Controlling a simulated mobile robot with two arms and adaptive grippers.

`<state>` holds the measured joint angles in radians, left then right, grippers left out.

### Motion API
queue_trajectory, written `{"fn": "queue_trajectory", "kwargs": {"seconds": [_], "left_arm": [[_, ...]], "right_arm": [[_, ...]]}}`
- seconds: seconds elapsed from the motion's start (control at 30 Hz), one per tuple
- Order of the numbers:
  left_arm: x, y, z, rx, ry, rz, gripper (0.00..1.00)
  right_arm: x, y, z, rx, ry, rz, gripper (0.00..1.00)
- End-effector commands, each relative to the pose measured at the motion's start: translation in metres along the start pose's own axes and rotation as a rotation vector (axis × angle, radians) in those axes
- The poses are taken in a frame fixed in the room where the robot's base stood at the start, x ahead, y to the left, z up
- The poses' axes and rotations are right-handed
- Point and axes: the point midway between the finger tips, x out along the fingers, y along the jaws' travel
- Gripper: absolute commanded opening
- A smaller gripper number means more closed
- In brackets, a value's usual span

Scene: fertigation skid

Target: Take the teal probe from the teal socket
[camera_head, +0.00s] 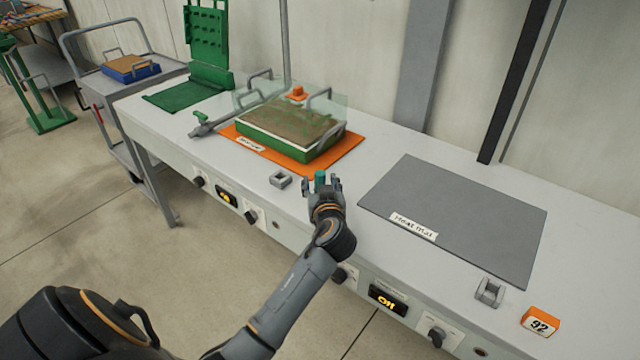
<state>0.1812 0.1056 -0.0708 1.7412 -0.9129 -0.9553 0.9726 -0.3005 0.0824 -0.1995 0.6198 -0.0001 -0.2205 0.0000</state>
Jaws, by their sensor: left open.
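The teal probe (320,177) shows as a small teal top near the front edge of the bench, by the front corner of the orange mat. My left gripper (322,186) is open, with its fingers on either side of the teal top. I cannot tell whether the fingers touch it. The lower part of the probe and any teal socket under it are hidden behind the gripper. A small grey holder (280,180) stands just left of the gripper, with no teal visible on it. My right gripper is not in view.
A grey heat mat (455,210) lies to the right. Another grey holder (489,291) and an orange box marked 92 (541,320) stand at the right front.

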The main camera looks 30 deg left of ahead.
Motion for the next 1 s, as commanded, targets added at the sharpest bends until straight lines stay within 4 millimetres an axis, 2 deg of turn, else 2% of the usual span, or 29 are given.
{"fn": "queue_trajectory", "kwargs": {"seconds": [0.1,0.33,0.5,0.6,1.0], "left_arm": [[0.0085,-0.0002,0.0000,0.000,-0.001,-0.001,0.52],[0.0092,-0.0002,0.0009,-0.001,-0.002,0.000,0.52],[0.0090,-0.0002,0.0009,-0.001,-0.002,0.000,0.17],[0.0089,-0.0002,0.0009,-0.001,-0.002,0.000,0.00],[0.0079,0.0002,-0.0043,-0.003,0.000,0.000,0.00]], "right_arm": [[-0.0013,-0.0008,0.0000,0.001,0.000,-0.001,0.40],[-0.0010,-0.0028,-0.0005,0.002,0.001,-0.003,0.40],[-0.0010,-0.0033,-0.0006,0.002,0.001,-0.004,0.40],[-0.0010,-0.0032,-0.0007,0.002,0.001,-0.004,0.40],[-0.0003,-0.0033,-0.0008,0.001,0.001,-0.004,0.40]]}}
